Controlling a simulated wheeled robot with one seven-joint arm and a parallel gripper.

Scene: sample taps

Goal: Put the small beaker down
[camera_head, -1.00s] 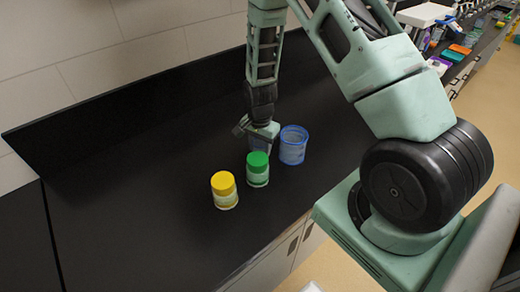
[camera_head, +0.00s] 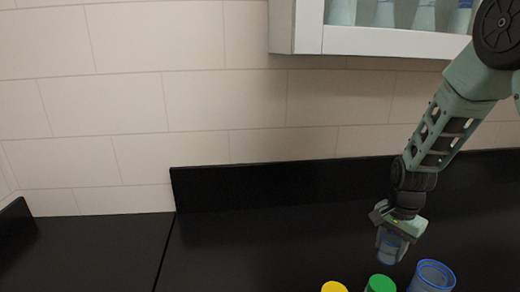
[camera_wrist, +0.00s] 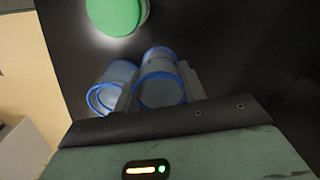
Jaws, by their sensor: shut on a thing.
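My gripper (camera_head: 394,238) points down over the black bench and is shut on the small beaker (camera_head: 388,251), a clear bluish cup. In the wrist view the small beaker (camera_wrist: 160,88) shows a blue rim and sits between the two fingers of my gripper (camera_wrist: 160,84). It looks roughly upright. I cannot tell whether its base touches the bench.
A larger blue-rimmed beaker (camera_head: 432,278) stands close by on the right. A green-lidded jar (camera_head: 380,284) and a yellow-lidded jar (camera_head: 334,287) stand in front. The black bench (camera_head: 270,245) is bare to the left. A wall cabinet (camera_head: 390,40) hangs above.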

